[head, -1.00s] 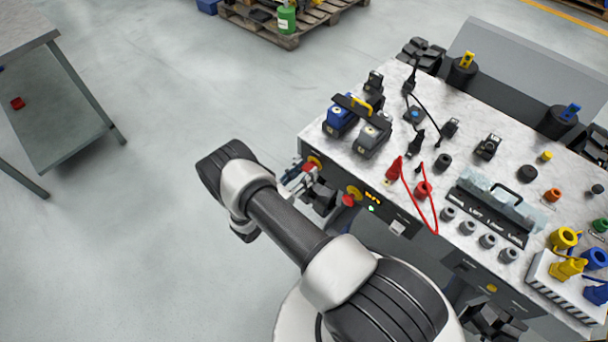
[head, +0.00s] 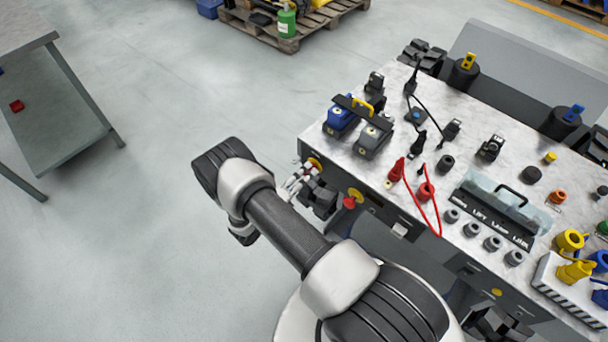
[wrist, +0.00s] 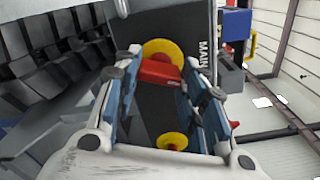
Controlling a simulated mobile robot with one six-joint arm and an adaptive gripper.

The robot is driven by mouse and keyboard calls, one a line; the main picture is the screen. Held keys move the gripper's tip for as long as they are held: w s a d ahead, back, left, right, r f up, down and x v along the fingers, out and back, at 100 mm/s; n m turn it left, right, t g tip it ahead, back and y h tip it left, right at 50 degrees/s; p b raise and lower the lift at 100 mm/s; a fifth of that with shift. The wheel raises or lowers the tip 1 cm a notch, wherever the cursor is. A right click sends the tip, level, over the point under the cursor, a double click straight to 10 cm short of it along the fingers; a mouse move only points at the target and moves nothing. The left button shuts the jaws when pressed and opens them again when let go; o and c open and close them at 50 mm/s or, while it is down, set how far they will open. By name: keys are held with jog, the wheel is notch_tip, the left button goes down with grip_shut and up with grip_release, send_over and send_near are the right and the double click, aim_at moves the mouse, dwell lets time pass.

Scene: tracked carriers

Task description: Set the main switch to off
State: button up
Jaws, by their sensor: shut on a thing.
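The main switch, a red handle on a yellow disc, shows in the wrist view (wrist: 160,70) beside a label reading MAIN. In the head view its yellow disc (head: 315,163) is on the front panel of the bench. My gripper (wrist: 160,95) is shut on the red handle, with a blue-padded finger on each side. In the head view my gripper (head: 293,184) is at the panel's left end, partly hidden by my arm. The handle's exact angle is hard to tell.
A red knob on a second yellow disc (head: 351,199) is close by to the right on the same panel. The bench top (head: 440,185) carries batteries, plugs and a red cable. A grey table (head: 60,120) stands at the left, with open floor between.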

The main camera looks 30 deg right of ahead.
jog(key=shift+n, duration=2.3)
jog(key=o, duration=1.1)
jog(key=shift+c, duration=0.2)
jog(key=v, duration=1.2)
jog(key=shift+r, duration=0.15)
